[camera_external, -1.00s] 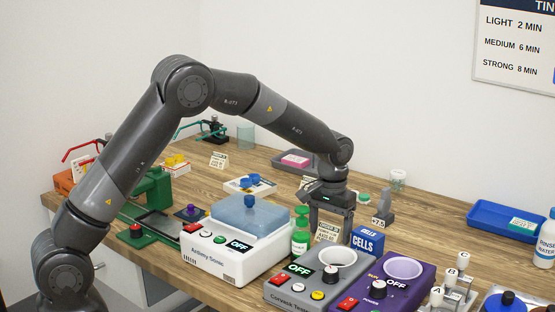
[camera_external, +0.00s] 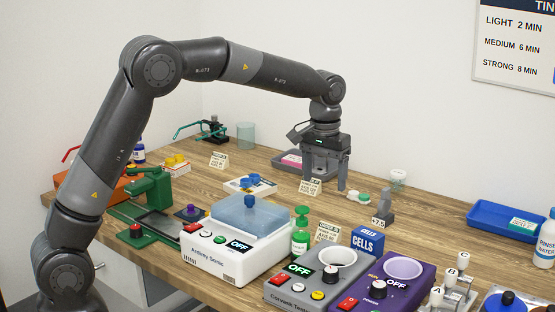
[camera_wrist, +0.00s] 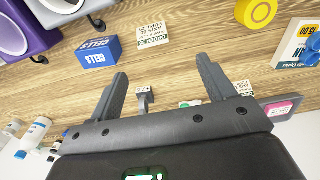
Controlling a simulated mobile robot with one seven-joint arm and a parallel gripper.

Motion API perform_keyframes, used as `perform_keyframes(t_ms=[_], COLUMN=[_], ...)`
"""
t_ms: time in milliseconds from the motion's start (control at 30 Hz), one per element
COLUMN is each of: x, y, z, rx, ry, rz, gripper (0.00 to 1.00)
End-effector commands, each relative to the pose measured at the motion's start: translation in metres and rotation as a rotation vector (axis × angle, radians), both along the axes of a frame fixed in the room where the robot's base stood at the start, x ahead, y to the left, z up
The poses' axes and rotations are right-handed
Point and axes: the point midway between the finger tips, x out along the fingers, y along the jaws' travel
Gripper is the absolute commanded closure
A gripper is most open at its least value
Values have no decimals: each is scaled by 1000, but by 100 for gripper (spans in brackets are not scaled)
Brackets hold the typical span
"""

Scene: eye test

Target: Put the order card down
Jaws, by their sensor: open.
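A small cream order card (camera_external: 327,232) with dark print stands on the wooden table, between a green bottle and the blue CELLS box. It also shows in the wrist view (camera_wrist: 152,37), apart from my fingers. My gripper (camera_external: 325,186) is open and empty, behind the card and above the table. Its two spread fingers show in the wrist view (camera_wrist: 162,74). Two similar cards stand farther back: one (camera_external: 310,187) close to my left finger in the outside view, one (camera_external: 218,160) farther left.
The CELLS box (camera_external: 367,240) stands right of the card, the green bottle (camera_external: 300,240) left. The grey tester (camera_external: 300,285) is in front.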

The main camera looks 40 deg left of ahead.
Motion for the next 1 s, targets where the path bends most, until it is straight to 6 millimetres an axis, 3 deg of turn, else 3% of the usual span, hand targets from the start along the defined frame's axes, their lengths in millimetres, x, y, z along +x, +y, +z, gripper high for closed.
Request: perform_keyframes(t_ms=[200,500,733,1000], x=[-45,-130,-203,-287], y=[57,129,172,207], z=[54,99,109,93], rx=[-28,-46,-43,-20], ry=[-81,-198,-292,-399], rz=[6,6,6,5], gripper=[25,25,25,25])
